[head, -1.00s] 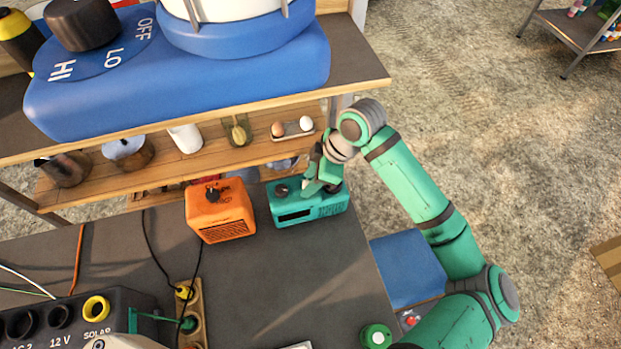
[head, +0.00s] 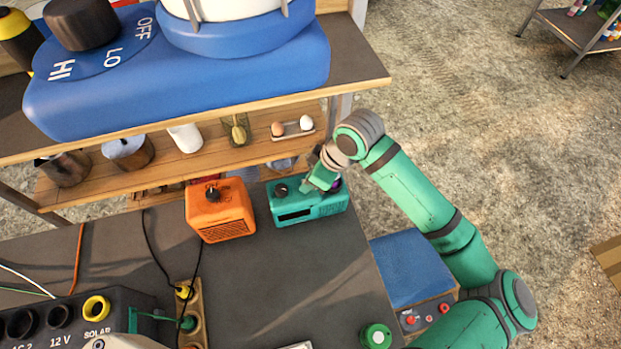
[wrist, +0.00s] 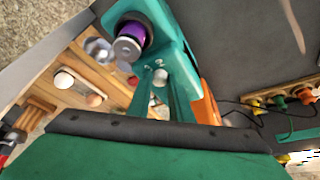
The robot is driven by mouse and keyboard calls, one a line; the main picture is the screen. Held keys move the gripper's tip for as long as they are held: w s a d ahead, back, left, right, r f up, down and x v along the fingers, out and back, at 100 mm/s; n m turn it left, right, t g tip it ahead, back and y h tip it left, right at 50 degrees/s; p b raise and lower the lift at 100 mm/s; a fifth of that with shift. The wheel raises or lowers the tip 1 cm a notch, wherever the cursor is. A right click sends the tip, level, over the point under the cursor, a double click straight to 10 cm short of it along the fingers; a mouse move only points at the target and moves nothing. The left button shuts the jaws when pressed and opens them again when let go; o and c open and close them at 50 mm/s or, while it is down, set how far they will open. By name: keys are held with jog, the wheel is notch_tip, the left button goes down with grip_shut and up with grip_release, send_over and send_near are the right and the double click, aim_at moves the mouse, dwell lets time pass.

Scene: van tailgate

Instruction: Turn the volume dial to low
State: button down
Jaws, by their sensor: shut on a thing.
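The teal radio (head: 300,212) stands on the grey bench beside the orange box. A dark dial (head: 281,190) sits at the left of its top. A purple dial (head: 336,184) is at the right end, partly behind my gripper; it also shows at the top of the wrist view (wrist: 130,38). My gripper (head: 307,187) is down at the middle of the radio's top, between these dials. In the wrist view, a small grey knob (wrist: 160,78) shows between the teal fingers, and they appear closed on it. The fingertips' contact and the dial markings are too small to read clearly.
The orange box (head: 220,212) with a black knob stands close to the radio's left. A wooden shelf (head: 215,158) with pots and eggs lies behind. A power box (head: 75,318) and cables are at front left. The bench in front of the radio is clear.

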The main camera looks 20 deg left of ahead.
jog(key=m, duration=0.1)
jog(key=m+t, duration=0.1)
jog(key=m, duration=0.1)
jog(key=shift+s+a+m+t, duration=0.1)
jog(key=shift+s+m+t, duration=0.1)
jog(key=shift+m+t, duration=0.1)
jog(key=shift+s+a+m+t+h, duration=0.1)
jog(key=shift+m+t+h, duration=0.45)
jog(key=shift+m, duration=1.45)
jog(key=c, duration=1.6)
grip_release()
jog(key=v, duration=1.1)
jog(key=shift+f, duration=0.1)
